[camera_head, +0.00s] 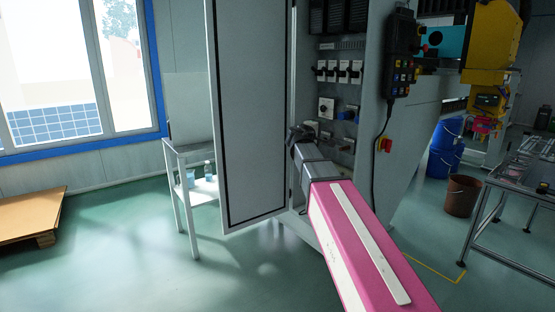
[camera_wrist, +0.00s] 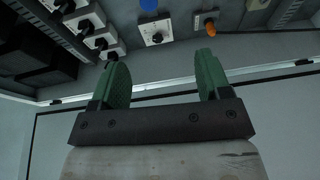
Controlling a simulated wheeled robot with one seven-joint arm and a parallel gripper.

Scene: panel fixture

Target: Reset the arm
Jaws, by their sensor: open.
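My arm, with its pink link, reaches forward to the open electrical cabinet (camera_head: 340,45) in the head view. My gripper (camera_head: 301,131) is at the cabinet opening, close to the inner edge of the open door, and looks small and dark there. In the wrist view my gripper (camera_wrist: 162,80) has its two green fingers apart with nothing between them. The panel's white switch with a dark knob (camera_wrist: 154,32) and an orange knob (camera_wrist: 210,28) lie beyond the fingertips. I cannot tell whether a finger touches anything.
The grey cabinet door (camera_head: 252,110) stands open left of my arm. A control pendant (camera_head: 403,55) hangs on the cabinet's right side. A white side table (camera_head: 187,150) stands behind the door. Blue barrels (camera_head: 446,148) and a metal table (camera_head: 510,180) are at right.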

